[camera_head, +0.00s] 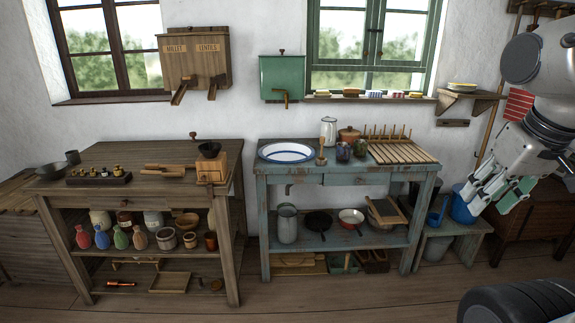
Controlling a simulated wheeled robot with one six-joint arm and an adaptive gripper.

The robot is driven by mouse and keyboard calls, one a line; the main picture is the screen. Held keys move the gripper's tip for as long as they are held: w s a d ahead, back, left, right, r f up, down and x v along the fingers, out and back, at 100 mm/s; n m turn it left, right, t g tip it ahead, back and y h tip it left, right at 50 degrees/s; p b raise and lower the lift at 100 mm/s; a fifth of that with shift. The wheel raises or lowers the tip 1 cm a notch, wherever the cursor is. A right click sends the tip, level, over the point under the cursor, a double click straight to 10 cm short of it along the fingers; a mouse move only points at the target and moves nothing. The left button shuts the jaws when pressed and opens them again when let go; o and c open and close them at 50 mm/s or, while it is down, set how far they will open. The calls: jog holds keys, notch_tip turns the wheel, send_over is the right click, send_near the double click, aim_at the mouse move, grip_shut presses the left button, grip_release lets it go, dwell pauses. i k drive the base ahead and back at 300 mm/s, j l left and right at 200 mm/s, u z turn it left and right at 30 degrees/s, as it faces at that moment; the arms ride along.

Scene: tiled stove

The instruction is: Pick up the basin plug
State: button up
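A white basin with a blue rim (287,153) is set in the top of the worn blue washstand (345,179). I cannot make out a basin plug for sure; it is too small or hidden at this distance. A small wooden tool with a knob (321,156) stands just right of the basin. My gripper (487,206) is at the right side, pointing down and left, well apart from the basin. Its fingers look spread, with nothing seen held between them.
Jars (343,152), a white enamel pot (328,130) and a slatted wooden rack (403,152) crowd the washstand's right half. A blue vessel (461,207) is behind my gripper. A wooden workbench (110,155) stands at left. The floor in front (350,296) is clear.

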aim_at(322, 139)
jog(key=i+l+u, duration=0.3)
jog(key=i+l, duration=0.45)
jog(key=i, duration=0.3)
jog(key=i+l+u, duration=0.3)
jog(key=i+l, duration=0.65)
jog(key=i, duration=0.05)
